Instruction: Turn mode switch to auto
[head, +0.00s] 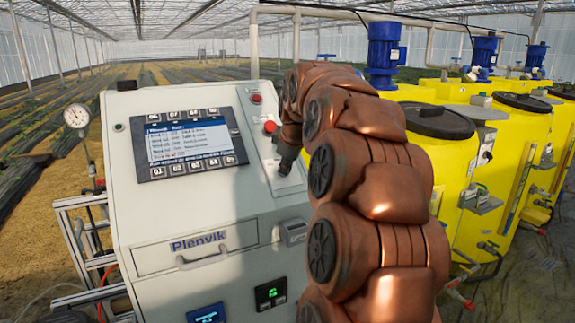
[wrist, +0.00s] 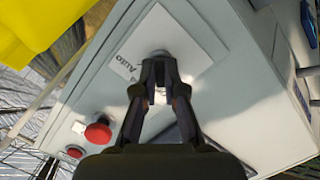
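The mode switch (wrist: 160,54) is a grey round knob on a white label plate (wrist: 190,45) on the sloped face of the control cabinet. The plate carries the word AUTO, seen turned in the wrist view. My gripper (wrist: 160,72) is at the switch, its two fingers drawn close together with the knob between their tips. The fingers cover much of the knob, so the direction it points cannot be read. In the head view my gripper (head: 285,163) is over the same plate (head: 293,183), and the switch itself is hidden.
A red mushroom button (head: 270,126) sits close to my gripper, with a smaller red button (head: 256,98) above it. The cabinet (head: 150,215) has a lit screen (head: 188,142) and a drawer handle (head: 202,258). Yellow tanks (head: 465,190) with blue motors stand at the right.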

